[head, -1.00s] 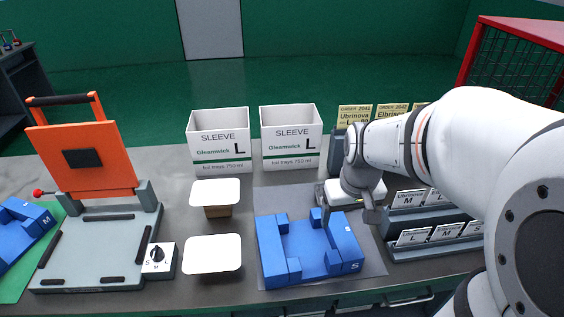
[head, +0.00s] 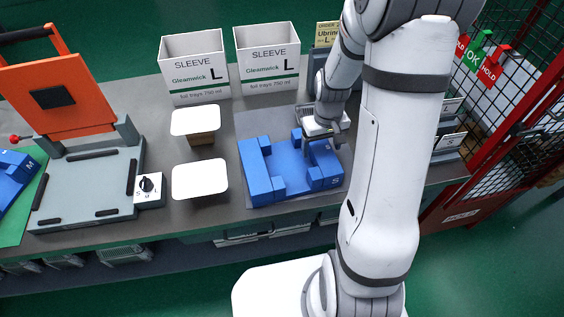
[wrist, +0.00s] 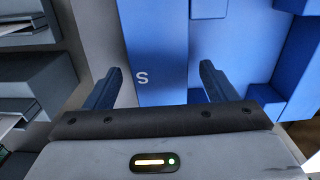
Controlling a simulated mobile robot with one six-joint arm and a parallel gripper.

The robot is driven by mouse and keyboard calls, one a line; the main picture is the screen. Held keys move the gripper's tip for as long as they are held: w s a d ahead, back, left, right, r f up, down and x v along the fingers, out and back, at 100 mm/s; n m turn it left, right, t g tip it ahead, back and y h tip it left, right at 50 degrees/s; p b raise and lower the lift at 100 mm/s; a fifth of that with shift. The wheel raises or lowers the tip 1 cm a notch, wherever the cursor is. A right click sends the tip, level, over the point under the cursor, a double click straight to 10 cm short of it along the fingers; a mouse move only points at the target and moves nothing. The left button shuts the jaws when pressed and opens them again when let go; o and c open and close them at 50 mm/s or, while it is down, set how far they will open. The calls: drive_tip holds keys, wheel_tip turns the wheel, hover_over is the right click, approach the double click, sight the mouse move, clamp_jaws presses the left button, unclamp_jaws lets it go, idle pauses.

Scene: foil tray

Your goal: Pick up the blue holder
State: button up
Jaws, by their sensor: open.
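The blue holder (head: 262,188), marked S, lies on a grey mat (head: 258,122) at the middle of the bench. It has raised walls and corner blocks around a recess. My gripper (head: 322,143) is at its right wall in the head view, open and pointing down. In the wrist view, the holder's S-marked wall (wrist: 158,48) shows between the two spread fingers (wrist: 161,75). I cannot tell how far down the fingers reach. A second blue holder (head: 12,178), marked M, lies on a green mat at the far left.
Two white lidded trays (head: 200,180) stand left of the holder. Two sleeve boxes (head: 268,62) stand behind it. An orange press (head: 62,95) with a dial box (head: 149,188) is at left. A red-framed cage (head: 500,120) stands at right.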

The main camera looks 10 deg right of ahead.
drive_tip(key=shift+f, duration=0.75)
drive_tip(key=shift+c, duration=0.2)
drive_tip(key=c, duration=1.3)
drive_tip(key=shift+c, duration=1)
drive_tip(key=shift+r, duration=0.15)
